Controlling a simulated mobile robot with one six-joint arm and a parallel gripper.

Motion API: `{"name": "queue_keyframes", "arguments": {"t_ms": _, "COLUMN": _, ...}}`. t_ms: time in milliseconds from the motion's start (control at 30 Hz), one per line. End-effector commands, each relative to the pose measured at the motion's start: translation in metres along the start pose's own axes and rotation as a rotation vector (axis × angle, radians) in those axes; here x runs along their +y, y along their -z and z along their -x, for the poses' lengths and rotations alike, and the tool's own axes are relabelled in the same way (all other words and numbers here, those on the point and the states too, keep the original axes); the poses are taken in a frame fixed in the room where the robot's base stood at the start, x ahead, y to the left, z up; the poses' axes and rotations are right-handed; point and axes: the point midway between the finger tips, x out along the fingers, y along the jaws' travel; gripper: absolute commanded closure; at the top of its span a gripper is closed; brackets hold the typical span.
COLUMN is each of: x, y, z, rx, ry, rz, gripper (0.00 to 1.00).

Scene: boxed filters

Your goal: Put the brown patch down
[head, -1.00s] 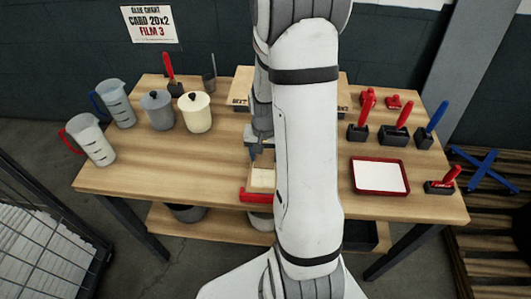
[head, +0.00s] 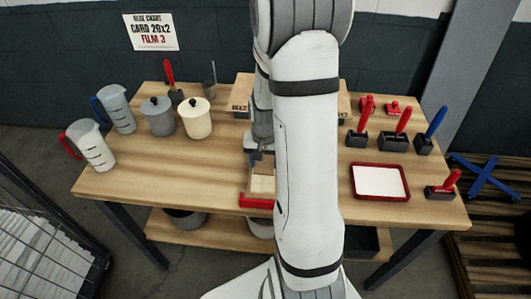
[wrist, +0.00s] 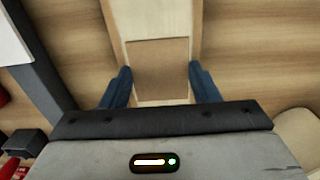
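The brown patch (wrist: 158,65) is a flat, square brown piece in the wrist view. It lies between the two blue fingers of my gripper (wrist: 160,76), whose tips meet its left and right edges. A pale, light-wood-coloured piece (wrist: 150,18) shows beneath and beyond the patch. In the head view my gripper (head: 257,155) points down over a small cream block (head: 263,184) near the table's front edge, with a red holder (head: 256,202) at its front. The patch cannot be made out in the head view, and my arm hides part of this area. Any gap under the patch is hard to judge.
A white-filled red tray (head: 380,181) lies to the right on the wooden table (head: 190,180). Red- and blue-handled tools in dark holders (head: 395,142) stand behind it. Jugs (head: 91,146) and lidded pots (head: 195,118) stand at the left. The front left of the table is clear.

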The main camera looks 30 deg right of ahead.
Motion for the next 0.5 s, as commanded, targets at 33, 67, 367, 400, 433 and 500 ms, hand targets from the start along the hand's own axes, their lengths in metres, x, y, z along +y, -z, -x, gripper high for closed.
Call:
{"name": "queue_keyframes", "arguments": {"t_ms": 33, "x": 0.003, "y": -0.010, "z": -0.009, "rx": -0.030, "ry": -0.009, "rz": 0.000, "gripper": 0.27}}
{"name": "queue_keyframes", "arguments": {"t_ms": 67, "x": 0.003, "y": -0.010, "z": -0.006, "rx": -0.030, "ry": -0.009, "rz": 0.000, "gripper": 0.27}}
{"name": "queue_keyframes", "arguments": {"t_ms": 367, "x": 0.002, "y": -0.005, "z": 0.050, "rx": -0.018, "ry": -0.005, "rz": 0.000, "gripper": 0.23}}
{"name": "queue_keyframes", "arguments": {"t_ms": 400, "x": 0.002, "y": -0.005, "z": 0.059, "rx": -0.018, "ry": -0.005, "rz": 0.000, "gripper": 0.23}}
{"name": "queue_keyframes", "arguments": {"t_ms": 433, "x": 0.002, "y": -0.005, "z": 0.066, "rx": -0.017, "ry": -0.005, "rz": 0.000, "gripper": 0.23}}
{"name": "queue_keyframes", "arguments": {"t_ms": 500, "x": 0.002, "y": -0.004, "z": 0.082, "rx": -0.017, "ry": -0.005, "rz": 0.000, "gripper": 0.23}}
